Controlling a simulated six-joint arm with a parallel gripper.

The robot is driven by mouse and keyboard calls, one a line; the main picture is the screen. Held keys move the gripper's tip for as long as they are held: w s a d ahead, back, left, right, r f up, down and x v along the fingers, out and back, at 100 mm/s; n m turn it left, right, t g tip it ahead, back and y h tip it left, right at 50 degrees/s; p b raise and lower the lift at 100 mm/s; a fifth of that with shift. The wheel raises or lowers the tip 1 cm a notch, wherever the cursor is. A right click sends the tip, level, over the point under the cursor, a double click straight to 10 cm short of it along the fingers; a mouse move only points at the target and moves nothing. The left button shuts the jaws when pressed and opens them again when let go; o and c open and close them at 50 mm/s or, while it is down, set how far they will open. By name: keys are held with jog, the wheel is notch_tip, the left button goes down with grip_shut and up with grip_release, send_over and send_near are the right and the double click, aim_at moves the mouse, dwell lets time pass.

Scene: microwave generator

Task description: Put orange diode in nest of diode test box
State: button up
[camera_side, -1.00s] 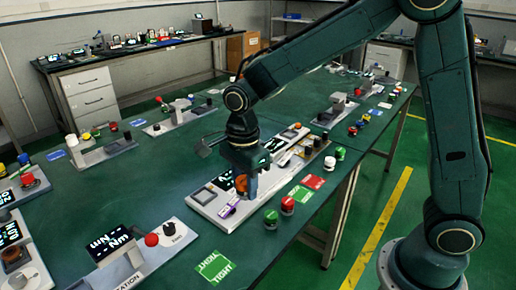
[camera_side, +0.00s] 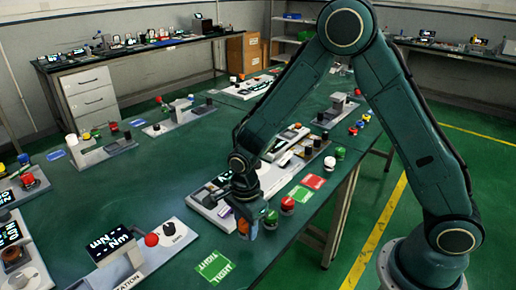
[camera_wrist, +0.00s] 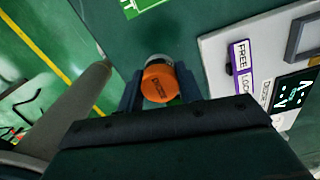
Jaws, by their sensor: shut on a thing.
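The orange diode (camera_wrist: 160,84) has a round orange end with dark lettering and a pale rim. My gripper (camera_wrist: 159,92) is shut on it, with a dark finger on either side. In the side view, the orange diode (camera_side: 243,228) shows at the low end of my gripper (camera_side: 246,222), beside the front edge of a long light-grey box that appears to be the diode test box (camera_side: 225,218). In the wrist view, this box (camera_wrist: 215,55) lies to the right, with a purple-edged FREE/LOCK label and a lit display. I cannot tell which part is the nest.
A green knob (camera_side: 271,219) and a red knob (camera_side: 287,204) stand close right of my gripper. A green card (camera_side: 215,266) lies nearer the camera. A torque-display device (camera_side: 115,243) stands at the left. Bare table lies between.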

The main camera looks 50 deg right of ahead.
aim_at(247, 245)
jog(key=shift+f, duration=2.15)
jog(key=shift+f, duration=0.2)
jog(key=o, duration=1)
jog(key=shift+r, duration=0.1)
jog(key=r, duration=1.3)
jog(key=shift+w+r, duration=0.15)
jog(key=shift+w, duration=0.05)
jog(key=shift+r, duration=0.2)
